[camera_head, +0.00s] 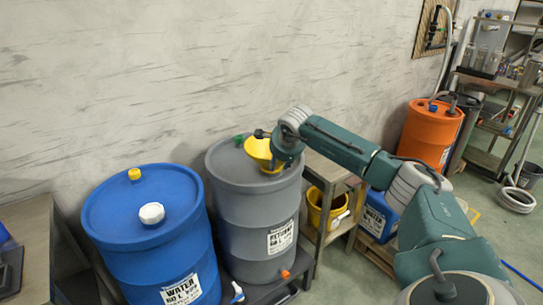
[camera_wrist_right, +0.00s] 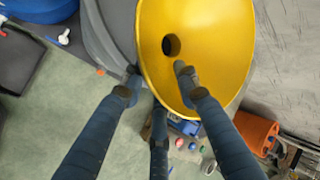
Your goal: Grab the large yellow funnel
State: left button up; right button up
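The large yellow funnel (camera_head: 259,151) sits on top of the grey barrel (camera_head: 228,174), near its back right edge. My right gripper (camera_head: 272,148) is at the funnel's right side. In the right wrist view the funnel (camera_wrist_right: 212,38) fills the upper middle, with its dark hole showing. The fingers of my right gripper (camera_wrist_right: 157,82) are spread apart there. One fingertip lies over the funnel's inside, and the others are outside its rim. I cannot tell whether any finger touches it. My left gripper is not in view.
A blue barrel (camera_head: 146,225) with white and yellow caps stands left of the grey one. An orange barrel (camera_head: 430,135) is farther right. The wall is close behind.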

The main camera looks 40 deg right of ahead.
jog(key=shift+x, duration=0.9)
jog(key=shift+s, duration=0.1)
grip_shut()
jog(key=shift+r, duration=0.1)
